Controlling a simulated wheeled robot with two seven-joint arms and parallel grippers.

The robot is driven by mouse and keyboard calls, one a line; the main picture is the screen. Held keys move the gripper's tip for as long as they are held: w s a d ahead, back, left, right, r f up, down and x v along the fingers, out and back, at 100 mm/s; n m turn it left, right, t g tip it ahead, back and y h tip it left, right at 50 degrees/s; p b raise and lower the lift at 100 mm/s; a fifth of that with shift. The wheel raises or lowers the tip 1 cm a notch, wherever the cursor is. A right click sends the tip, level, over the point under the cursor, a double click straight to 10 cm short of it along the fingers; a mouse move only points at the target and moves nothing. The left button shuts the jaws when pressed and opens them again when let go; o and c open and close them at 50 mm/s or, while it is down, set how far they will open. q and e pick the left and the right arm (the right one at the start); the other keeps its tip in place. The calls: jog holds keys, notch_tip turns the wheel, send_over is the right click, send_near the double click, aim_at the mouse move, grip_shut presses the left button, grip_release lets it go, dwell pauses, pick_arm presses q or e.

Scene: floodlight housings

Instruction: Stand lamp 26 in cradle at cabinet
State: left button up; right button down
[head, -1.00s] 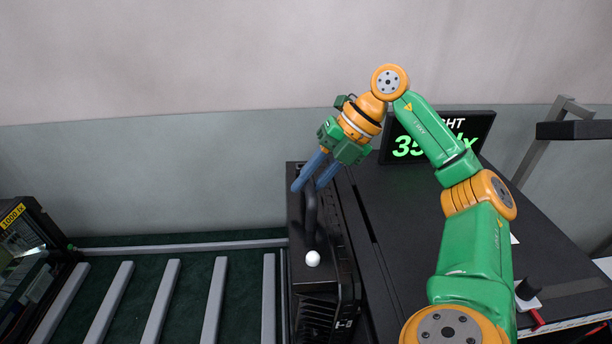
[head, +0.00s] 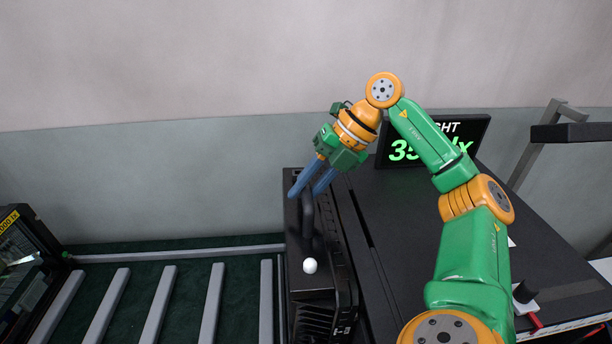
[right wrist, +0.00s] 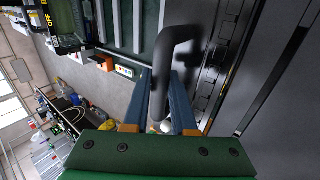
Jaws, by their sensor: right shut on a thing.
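A black ribbed lamp housing (head: 322,285) with a raised bar handle (head: 307,218) stands at the left edge of the black bench in the head view. A white ball (head: 310,266) shows on its top. My right gripper (head: 308,190) has its two blue fingers around the handle, shut on it. In the right wrist view the handle (right wrist: 172,45) lies between the fingers (right wrist: 170,110). No lamp number is readable, and I cannot make out a cradle under the lamp. My left gripper is not in view.
A display (head: 434,140) reading partly "35" and "lx" stands on the black bench (head: 400,230), partly behind my right arm. A rack of grey bars (head: 160,300) lies left of the lamp. A dark device labelled 1000 lx (head: 20,270) stands at far left.

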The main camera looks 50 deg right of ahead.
jog(key=shift+f+b, duration=2.35)
jog(key=shift+f, duration=0.45)
dwell(1.9)
jog(key=shift+a+f+b, duration=0.2)
jog(key=shift+f+b, duration=0.1)
jog(key=shift+f, duration=0.15)
dwell(0.8)
jog(key=c, duration=0.9)
grip_release()
jog(key=shift+o, duration=1.3)
jog(key=shift+s, duration=0.1)
jog(key=shift+s+r, duration=0.1)
jog(key=shift+s, duration=0.1)
